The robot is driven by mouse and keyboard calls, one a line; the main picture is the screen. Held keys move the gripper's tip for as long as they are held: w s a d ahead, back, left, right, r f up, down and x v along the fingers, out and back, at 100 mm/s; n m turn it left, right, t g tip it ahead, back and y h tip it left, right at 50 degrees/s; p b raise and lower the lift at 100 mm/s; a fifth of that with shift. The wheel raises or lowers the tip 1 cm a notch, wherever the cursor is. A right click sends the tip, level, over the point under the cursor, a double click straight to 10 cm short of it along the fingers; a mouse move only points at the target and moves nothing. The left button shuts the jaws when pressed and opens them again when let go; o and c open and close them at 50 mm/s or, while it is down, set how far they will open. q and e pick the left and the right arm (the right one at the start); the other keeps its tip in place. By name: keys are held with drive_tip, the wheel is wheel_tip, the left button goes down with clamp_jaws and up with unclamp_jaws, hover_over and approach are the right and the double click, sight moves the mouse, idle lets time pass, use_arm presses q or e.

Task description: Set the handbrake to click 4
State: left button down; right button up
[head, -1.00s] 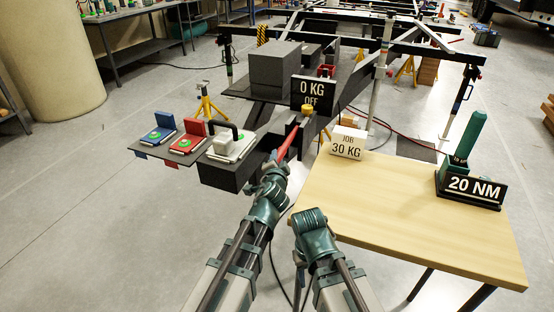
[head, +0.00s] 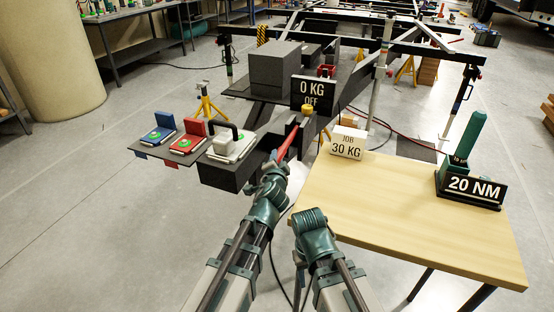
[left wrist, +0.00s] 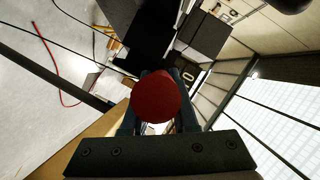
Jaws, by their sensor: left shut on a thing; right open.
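The red handbrake lever (head: 288,143) rises at a slant beside the dark drawbar of the chassis. My left gripper (head: 273,164) is shut on the lower, near end of it. In the left wrist view the lever's round red end (left wrist: 156,97) sits between the fingers. Its pivot and any click marks are hidden or too small to read. My right gripper (head: 311,220) is beside the near left corner of the wooden table, apart from the lever; its fingertips are hard to make out.
A black sign (head: 313,92) reads 0 KG OFF, and a white card (head: 348,143) reads JOB 30 KG. A green tool (head: 468,140) stands by a 20 NM sign (head: 472,188) on the table (head: 420,220). Blue, red and white pads (head: 184,143) lie left of the lever. The table's middle is clear.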

sight(285, 145)
use_arm(q)
drive_tip(key=r+g+p, duration=0.1)
drive_tip(key=r+p, duration=0.1)
drive_tip(key=p, duration=0.3)
drive_tip(key=w+r+g+p, duration=0.1)
drive_tip(key=r+p, duration=0.2)
drive_tip(key=p, duration=0.1)
drive_tip(key=r+m+g+p, duration=0.1)
drive_tip(key=r+p, duration=0.2)
drive_tip(key=p, duration=0.2)
drive_tip(key=shift+w+d+g+y+p, duration=0.2)
drive_tip(key=shift+w+g+y+p, duration=0.05)
drive_tip(key=shift+g+y+p, duration=0.05)
drive_tip(key=w+d+r+m+g+y+p, duration=0.1)
drive_tip(key=w+r+g+p, duration=0.4)
drive_tip(key=p, duration=0.9)
drive_tip(key=shift+d+r, duration=0.35)
drive_tip(key=shift+r, duration=0.7)
drive_tip(key=c, duration=0.7)
unclamp_jaws()
drive_tip(key=shift+f, duration=0.1)
drive_tip(key=shift+s, duration=0.1)
